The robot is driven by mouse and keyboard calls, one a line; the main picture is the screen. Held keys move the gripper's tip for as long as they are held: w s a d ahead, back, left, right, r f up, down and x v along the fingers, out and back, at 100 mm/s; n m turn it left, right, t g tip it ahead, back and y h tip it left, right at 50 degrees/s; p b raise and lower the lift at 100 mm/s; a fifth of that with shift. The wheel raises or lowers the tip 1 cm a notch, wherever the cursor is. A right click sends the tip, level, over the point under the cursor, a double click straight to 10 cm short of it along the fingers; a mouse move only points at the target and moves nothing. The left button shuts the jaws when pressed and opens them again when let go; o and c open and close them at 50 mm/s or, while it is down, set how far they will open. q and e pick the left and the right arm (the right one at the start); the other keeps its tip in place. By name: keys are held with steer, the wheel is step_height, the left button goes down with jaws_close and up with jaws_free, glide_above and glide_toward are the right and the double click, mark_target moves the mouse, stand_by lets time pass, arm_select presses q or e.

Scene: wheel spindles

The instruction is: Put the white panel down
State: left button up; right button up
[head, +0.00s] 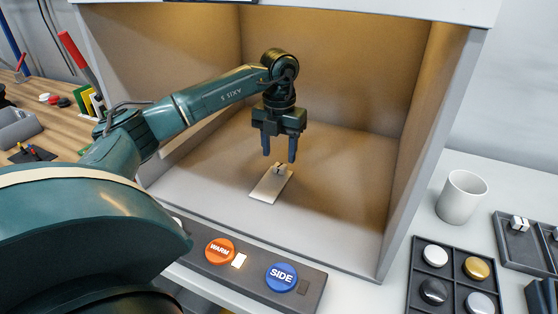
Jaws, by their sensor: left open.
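A small white panel (268,188) lies on the floor of a lit booth. A small pale block with a dark mark stands up at its far end. My left gripper (279,158) hangs above the panel's far end, fingers pointing down. The fingers are spread apart with nothing seen between them. The panel appears to rest flat on the booth floor, just below and in front of the fingertips. My right gripper does not show.
The booth (398,150) has walls on both sides and at the back. In front sits a control strip with an orange WARM button (220,251) and a blue SIDE button (281,277). A white cup (461,197) and a tray of round pieces (421,271) stand at right.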

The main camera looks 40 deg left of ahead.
arm_select(q)
step_height(320, 180, up, 8)
stand_by(0.8)
